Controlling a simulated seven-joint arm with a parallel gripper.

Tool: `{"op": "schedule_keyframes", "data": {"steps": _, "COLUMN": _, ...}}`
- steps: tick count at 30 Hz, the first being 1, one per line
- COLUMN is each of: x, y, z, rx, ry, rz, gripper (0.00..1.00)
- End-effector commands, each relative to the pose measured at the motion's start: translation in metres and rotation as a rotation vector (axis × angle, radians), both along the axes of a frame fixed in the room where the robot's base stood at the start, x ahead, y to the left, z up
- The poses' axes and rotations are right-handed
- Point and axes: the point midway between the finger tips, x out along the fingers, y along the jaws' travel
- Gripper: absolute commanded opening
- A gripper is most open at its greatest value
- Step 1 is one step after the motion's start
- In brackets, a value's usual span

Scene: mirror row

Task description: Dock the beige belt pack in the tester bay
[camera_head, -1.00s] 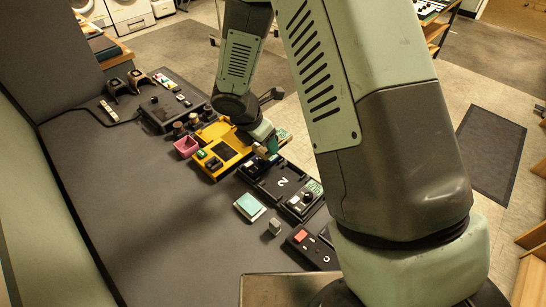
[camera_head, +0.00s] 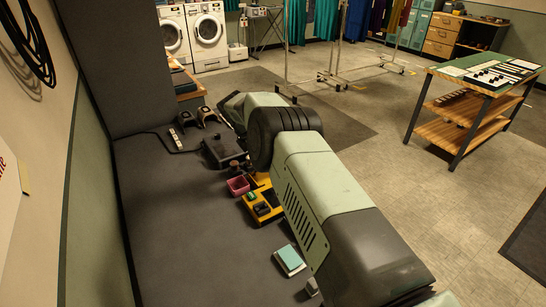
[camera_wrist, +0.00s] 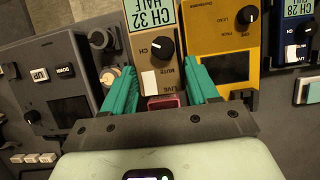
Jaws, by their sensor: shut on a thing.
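In the wrist view my gripper (camera_wrist: 160,68) has teal fingers shut on a beige belt pack (camera_wrist: 150,63) with a green "CH 32 HALF" label, a black knob and a pale switch. A yellow unit (camera_wrist: 215,40) with a dark screen and a knob is right of the pack. A dark blue pack (camera_wrist: 285,42) labelled CH 28 is at the far right. In the head view the yellow unit (camera_head: 262,206) is partly behind my arm, which hides my gripper and the beige pack. I cannot tell the beige pack's height or which bay is free.
A grey box (camera_wrist: 55,75) with UP and DOWN buttons is left in the wrist view. The bench's left part is clear.

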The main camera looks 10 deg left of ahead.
Motion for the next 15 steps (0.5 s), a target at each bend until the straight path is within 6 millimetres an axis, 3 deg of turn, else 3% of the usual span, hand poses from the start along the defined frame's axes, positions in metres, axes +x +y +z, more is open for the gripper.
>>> {"op": "schedule_keyframes", "data": {"steps": 5, "x": 0.0, "y": 0.006, "z": -0.004, "rx": 0.0, "ry": -0.002, "rz": 0.005, "gripper": 0.23}}
{"op": "schedule_keyframes", "data": {"steps": 15, "x": 0.0, "y": 0.005, "z": -0.036, "rx": 0.0, "ry": -0.002, "rz": 0.004, "gripper": 0.23}}
